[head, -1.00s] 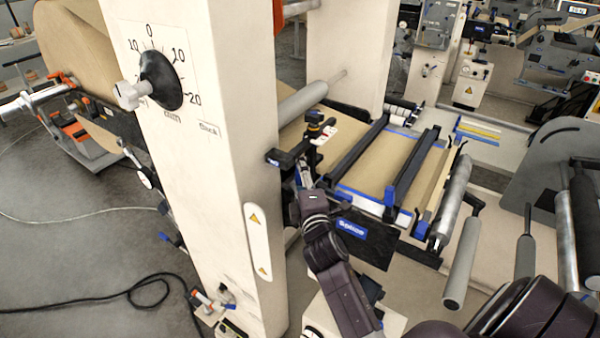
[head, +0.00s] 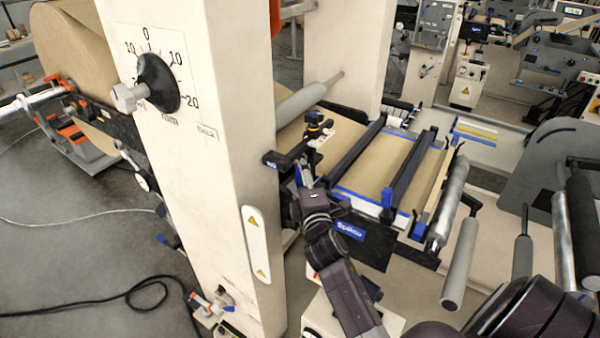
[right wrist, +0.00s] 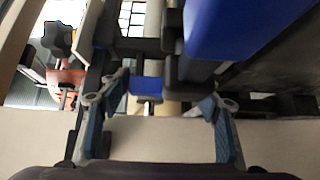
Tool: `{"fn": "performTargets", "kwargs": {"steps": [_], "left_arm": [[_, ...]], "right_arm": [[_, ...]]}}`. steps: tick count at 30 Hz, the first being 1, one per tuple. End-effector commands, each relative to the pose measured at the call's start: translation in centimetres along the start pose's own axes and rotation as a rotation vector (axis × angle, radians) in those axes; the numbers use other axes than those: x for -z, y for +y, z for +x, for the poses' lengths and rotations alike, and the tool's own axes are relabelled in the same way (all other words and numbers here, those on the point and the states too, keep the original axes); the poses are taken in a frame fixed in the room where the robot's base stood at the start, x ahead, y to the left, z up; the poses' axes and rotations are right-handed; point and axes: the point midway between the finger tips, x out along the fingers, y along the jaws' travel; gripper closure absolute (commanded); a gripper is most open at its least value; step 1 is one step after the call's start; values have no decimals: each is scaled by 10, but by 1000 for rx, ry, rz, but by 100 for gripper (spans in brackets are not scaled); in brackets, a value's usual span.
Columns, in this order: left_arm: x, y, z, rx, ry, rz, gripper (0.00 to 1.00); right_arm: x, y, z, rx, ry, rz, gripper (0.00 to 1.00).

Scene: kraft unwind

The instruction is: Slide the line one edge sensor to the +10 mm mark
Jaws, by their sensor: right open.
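A black device with a small red part and a pale plate (head: 318,132), which looks like the edge sensor, stands beside the kraft web, just right of the cream column. A black bracket with a blue label (head: 274,161) juts out below it. My right gripper (head: 298,182) is just below this device; the head view does not show whether they touch. In the right wrist view the fingers (right wrist: 157,108) are spread, with a small blue block (right wrist: 147,88) seen between them and no clear contact. My left gripper is not in view.
The cream column (head: 215,190) carries a dial (head: 158,82) marked in mm. A splice table with dark bars (head: 375,180) lies right of the gripper. Grey rollers (head: 462,263) stand further right. A black cable (head: 130,290) lies on the floor at left.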

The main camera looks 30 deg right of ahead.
Motion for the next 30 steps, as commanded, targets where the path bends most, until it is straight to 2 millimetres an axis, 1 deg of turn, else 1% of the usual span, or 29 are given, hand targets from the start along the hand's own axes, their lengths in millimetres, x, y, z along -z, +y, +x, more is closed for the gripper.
{"fn": "performTargets", "kwargs": {"steps": [4, 7, 15, 18, 21, 24, 30], "left_arm": [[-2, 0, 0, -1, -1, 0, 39], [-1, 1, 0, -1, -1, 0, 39], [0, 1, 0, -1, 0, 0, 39], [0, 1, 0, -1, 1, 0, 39], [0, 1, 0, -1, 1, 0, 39], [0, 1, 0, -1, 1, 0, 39], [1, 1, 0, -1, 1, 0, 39]], "right_arm": [[1, 0, -6, 0, 1, 1, 42], [1, -1, -19, 2, 1, 1, 42], [0, -2, -76, 4, 0, 2, 42], [0, -2, -93, 4, -1, 1, 42], [0, -2, -107, 3, 0, 2, 42], [0, -1, -115, 2, -1, 1, 42], [0, 0, -120, 1, 0, 0, 42]]}}
